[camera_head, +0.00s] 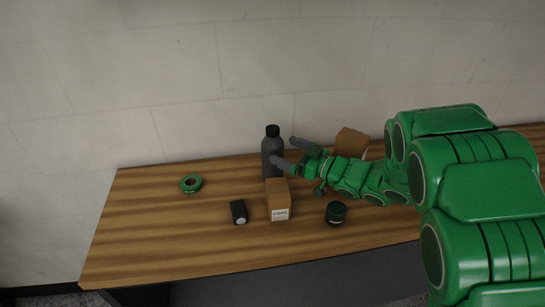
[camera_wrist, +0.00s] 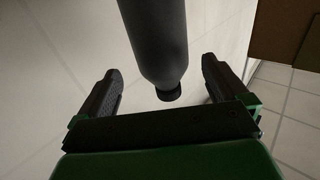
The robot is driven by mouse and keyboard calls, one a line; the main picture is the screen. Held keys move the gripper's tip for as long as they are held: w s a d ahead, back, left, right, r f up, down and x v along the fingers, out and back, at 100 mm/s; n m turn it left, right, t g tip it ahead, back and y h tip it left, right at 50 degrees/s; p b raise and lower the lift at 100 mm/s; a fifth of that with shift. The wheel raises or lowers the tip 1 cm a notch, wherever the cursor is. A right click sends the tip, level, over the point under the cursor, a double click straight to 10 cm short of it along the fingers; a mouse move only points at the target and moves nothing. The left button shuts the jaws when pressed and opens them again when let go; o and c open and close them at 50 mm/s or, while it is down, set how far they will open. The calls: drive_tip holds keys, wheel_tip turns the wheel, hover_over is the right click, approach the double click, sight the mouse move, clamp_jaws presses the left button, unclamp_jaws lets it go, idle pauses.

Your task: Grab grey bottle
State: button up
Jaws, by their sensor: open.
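The grey bottle (camera_head: 272,155) stands upright with a black cap near the back edge of the table, by the wall. My gripper (camera_head: 284,150) reaches in from the right at the bottle's height. Its fingers are spread, with the near fingertip overlapping the bottle's right side in the head view. In the wrist view the bottle (camera_wrist: 157,40) hangs into the picture cap-down, between the lines of the two fingers of my gripper (camera_wrist: 160,70). Gaps show on both sides, so the gripper is open and holds nothing. The bottle's base is out of the wrist view.
A small cardboard box (camera_head: 279,200) stands just in front of the bottle on the wooden table (camera_head: 140,225). A black object (camera_head: 238,212), a green tape roll (camera_head: 190,184) and a dark green jar (camera_head: 336,212) lie around. Another box (camera_head: 351,142) is behind my arm. The left end is mostly clear.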

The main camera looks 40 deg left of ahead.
sight(272, 146)
drive_tip(key=shift+s+a+f, duration=0.1)
drive_tip(key=shift+s+a, duration=0.05)
drive_tip(key=shift+a, duration=1.25)
drive_tip(key=shift+s+a+f, duration=0.1)
drive_tip(key=shift+a, duration=1.25)
drive_tip(key=c, duration=1.6)
drive_tip(key=shift+o, duration=0.2)
drive_tip(key=shift+r, duration=0.1)
